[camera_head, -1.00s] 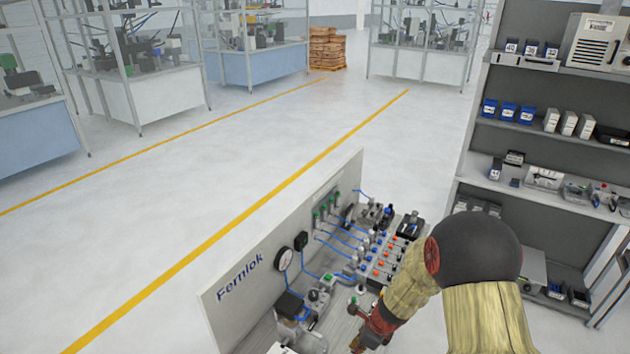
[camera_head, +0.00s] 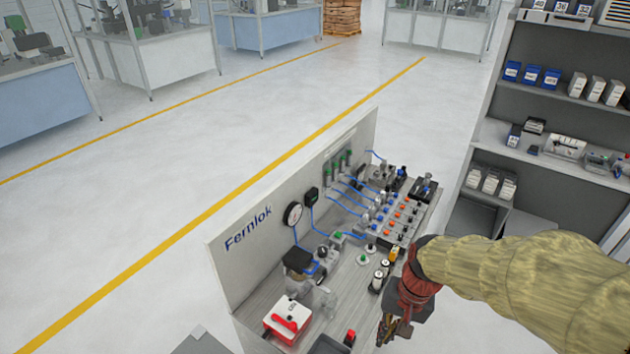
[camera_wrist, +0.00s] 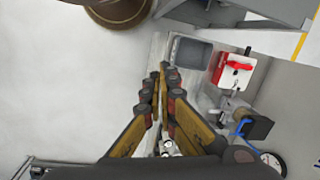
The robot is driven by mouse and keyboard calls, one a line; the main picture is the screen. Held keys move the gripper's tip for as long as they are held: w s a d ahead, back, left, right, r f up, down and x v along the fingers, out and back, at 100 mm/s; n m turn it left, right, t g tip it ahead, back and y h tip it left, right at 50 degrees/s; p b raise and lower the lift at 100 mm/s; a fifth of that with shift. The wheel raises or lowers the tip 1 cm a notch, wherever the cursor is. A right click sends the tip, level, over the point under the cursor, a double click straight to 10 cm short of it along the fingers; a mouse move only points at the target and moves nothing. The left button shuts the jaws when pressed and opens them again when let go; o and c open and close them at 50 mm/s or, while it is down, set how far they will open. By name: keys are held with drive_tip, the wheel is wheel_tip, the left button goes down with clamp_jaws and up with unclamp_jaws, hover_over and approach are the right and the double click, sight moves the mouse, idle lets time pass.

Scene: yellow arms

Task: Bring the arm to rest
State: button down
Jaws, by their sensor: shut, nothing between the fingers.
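My gripper (camera_head: 394,330) hangs at the end of my arm in the head view, on the front side of the Fernlok bench panel, pointing down. In the wrist view its yellow-brown fingers (camera_wrist: 160,78) are together with nothing between them. The fingers show over the bench's near edge and the pale floor, and I see no contact with anything. My arm, in a straw-coloured sleeve, reaches in from the right edge of the head view.
The bench's upright panel (camera_head: 240,270) stands left of my gripper. A white box with a red handle (camera_head: 287,318) and a gauge (camera_head: 293,213) are there. Valves and buttons (camera_head: 398,218) lie behind. A shelf unit (camera_head: 590,122) stands right. Floor beyond the panel is clear.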

drive_tip(key=s+d+r+n+t+h+b, duration=0.1)
drive_tip(key=s+d+r+n+t+b, duration=0.2)
drive_tip(key=b, duration=0.7)
drive_tip(key=s+r+t, duration=0.2)
drive_tip(key=s+r, duration=0.1)
drive_tip(key=s, duration=0.1)
drive_tip(key=shift+s+r+n+t+h, duration=0.35)
drive_tip(key=shift+r+n+t+h, duration=0.05)
drive_tip(key=shift+w, duration=0.1)
